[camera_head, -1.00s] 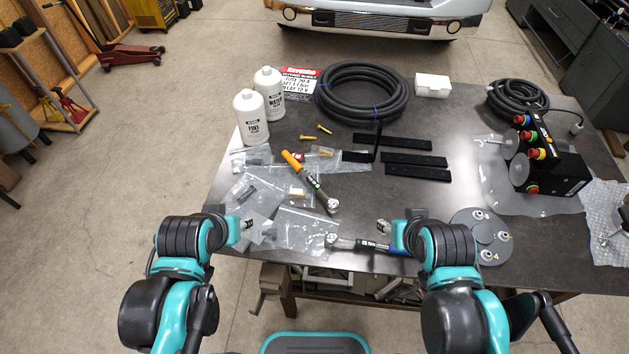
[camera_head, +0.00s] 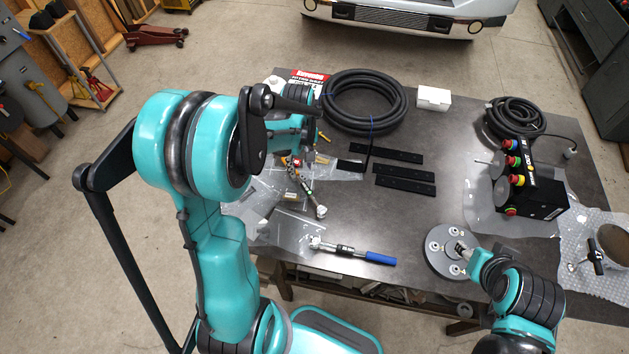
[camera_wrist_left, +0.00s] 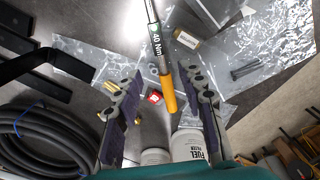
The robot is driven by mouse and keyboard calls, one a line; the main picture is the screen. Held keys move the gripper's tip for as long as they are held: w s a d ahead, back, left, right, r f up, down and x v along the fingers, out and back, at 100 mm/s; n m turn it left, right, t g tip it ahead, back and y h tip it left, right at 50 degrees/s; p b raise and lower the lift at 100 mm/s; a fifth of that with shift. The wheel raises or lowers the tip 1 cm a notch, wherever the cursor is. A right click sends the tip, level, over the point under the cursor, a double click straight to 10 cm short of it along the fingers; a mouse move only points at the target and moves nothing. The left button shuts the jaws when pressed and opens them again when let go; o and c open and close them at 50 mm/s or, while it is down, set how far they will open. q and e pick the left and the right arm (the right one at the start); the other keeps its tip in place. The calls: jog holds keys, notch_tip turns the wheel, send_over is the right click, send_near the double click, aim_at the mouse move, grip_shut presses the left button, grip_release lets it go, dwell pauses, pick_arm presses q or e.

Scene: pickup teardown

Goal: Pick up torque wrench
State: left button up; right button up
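A torque wrench with an orange handle and a "40 Nm" label lies on the table; its metal end (camera_head: 320,210) shows in the head view, while my left arm hides its handle. In the left wrist view the orange handle (camera_wrist_left: 168,95) lies between the spread fingers of my left gripper (camera_wrist_left: 163,80), with gaps on both sides. My left gripper (camera_head: 296,165) is over the wrench in the head view, largely hidden. A second wrench with a blue handle (camera_head: 380,258) lies at the front edge. My right gripper (camera_head: 462,248) is at the round grey plate (camera_head: 440,265); its fingers are unclear.
Clear plastic bags (camera_wrist_left: 95,65) lie around the wrench. White bottles (camera_wrist_left: 190,146), brass bolts (camera_wrist_left: 108,88) and a black hose coil (camera_wrist_left: 40,140) are near the left gripper. Black flat bars (camera_head: 405,172) lie mid-table. A control box (camera_head: 530,190) stands at the right.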

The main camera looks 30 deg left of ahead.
aim_at(303, 183)
pick_arm(q)
jog(key=f, duration=0.3)
jog(key=f+b, duration=0.1)
jog(key=f, duration=0.3)
jog(key=shift+s+d, duration=0.15)
jog(key=shift+s, duration=0.05)
grip_shut()
